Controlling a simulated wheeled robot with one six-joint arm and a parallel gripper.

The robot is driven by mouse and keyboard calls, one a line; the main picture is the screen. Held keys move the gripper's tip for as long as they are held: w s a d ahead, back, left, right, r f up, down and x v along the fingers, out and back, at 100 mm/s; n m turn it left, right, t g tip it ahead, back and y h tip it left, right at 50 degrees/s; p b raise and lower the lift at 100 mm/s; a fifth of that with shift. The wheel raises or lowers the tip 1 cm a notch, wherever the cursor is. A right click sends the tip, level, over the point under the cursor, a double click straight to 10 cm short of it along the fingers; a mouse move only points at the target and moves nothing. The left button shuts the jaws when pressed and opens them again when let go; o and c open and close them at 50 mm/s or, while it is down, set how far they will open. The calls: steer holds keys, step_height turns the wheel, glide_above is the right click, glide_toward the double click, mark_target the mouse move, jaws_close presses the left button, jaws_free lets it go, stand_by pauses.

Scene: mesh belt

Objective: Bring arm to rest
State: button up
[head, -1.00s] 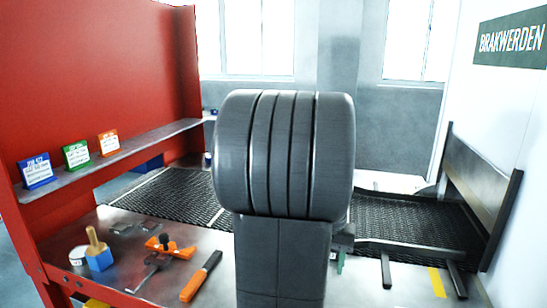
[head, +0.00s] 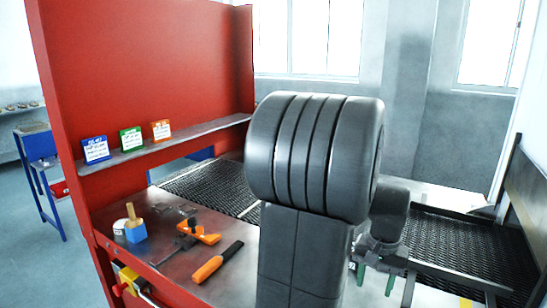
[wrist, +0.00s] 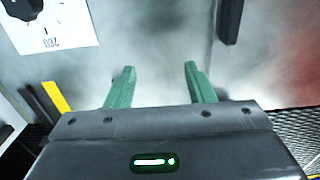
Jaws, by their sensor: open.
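My gripper (wrist: 158,78) shows in the wrist view with two green fingers spread apart and nothing between them. Below the fingers is a grey metal surface. In the head view my gripper (head: 373,278) is small and partly hidden behind my own dark arm, low at the right of centre. It is near the metal table (head: 190,270), beside the mesh belt. Whether it touches anything there cannot be seen.
An orange-handled tool (head: 217,262), an orange clamp (head: 205,235) and a blue block with a wooden handle (head: 134,227) lie on the table's left. Blue, green and orange cards (head: 131,139) stand on a shelf by the red panel (head: 150,70). The mesh belt (head: 212,185) runs behind.

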steer(key=f, duration=0.7)
steer(key=shift+a+f, duration=0.2)
steer(key=shift+f, duration=0.1)
step_height(320, 180, up, 3)
steer(key=shift+f, duration=0.15)
steer(key=shift+r, duration=0.55)
